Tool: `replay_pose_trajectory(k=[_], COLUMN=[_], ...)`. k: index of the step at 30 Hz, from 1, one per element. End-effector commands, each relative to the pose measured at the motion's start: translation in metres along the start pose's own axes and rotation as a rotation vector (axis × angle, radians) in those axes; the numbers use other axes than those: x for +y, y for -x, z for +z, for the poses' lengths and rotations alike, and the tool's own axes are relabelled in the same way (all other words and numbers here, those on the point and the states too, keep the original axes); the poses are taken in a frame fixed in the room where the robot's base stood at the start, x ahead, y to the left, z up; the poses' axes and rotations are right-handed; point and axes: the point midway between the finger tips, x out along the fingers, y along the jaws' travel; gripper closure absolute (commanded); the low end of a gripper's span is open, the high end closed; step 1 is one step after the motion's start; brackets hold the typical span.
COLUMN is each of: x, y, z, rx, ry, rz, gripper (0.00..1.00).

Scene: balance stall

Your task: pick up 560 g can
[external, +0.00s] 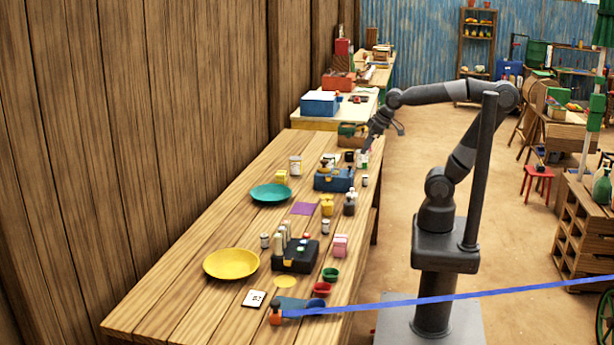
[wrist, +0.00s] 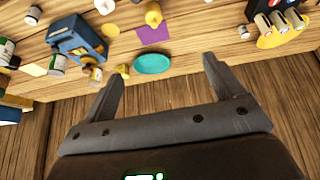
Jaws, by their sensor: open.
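Several cans stand on the long wooden table, and their weight labels are too small to read, so I cannot tell which is the 560 g can. A white can (external: 295,165) stands at the far left, and another can (external: 362,159) stands beside the blue box. Small cans (external: 265,240) (external: 325,226) (external: 365,181) stand nearer and to the right. In the wrist view, cans (wrist: 57,65) (wrist: 33,14) show at the upper left. My gripper (external: 383,140) is open and empty above the table's far right edge; its spread fingers (wrist: 163,72) show in the wrist view.
A blue box (external: 334,181) and a black weight holder (external: 280,262) stand on the table. A teal plate (external: 270,193) and a yellow plate (external: 230,263) lie along the left. A wooden wall (external: 130,130) bounds that side. Bare wood lies at the front left.

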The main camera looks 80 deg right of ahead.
Motion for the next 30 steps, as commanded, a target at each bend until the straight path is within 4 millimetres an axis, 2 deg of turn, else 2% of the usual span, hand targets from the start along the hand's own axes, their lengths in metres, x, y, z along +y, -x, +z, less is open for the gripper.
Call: replay_pose_trajectory(k=[1, 6, 11, 15, 20, 24, 30], x=[0.007, 0.031, 0.062, 0.094, 0.138, 0.182, 0.253], y=[-0.006, -0.028, -0.056, -0.086, -0.126, -0.164, -0.222], z=[-0.018, -0.072, -0.118, -0.153, -0.187, -0.209, -0.226], rx=[-0.006, -0.007, -0.008, -0.006, -0.001, 0.007, 0.025], ry=[-0.005, -0.007, -0.01, -0.018, -0.031, -0.049, -0.083], rz=[0.009, 0.028, 0.04, 0.046, 0.05, 0.051, 0.053], gripper=[0.13, 0.13, 0.13, 0.13, 0.13, 0.13, 0.13])
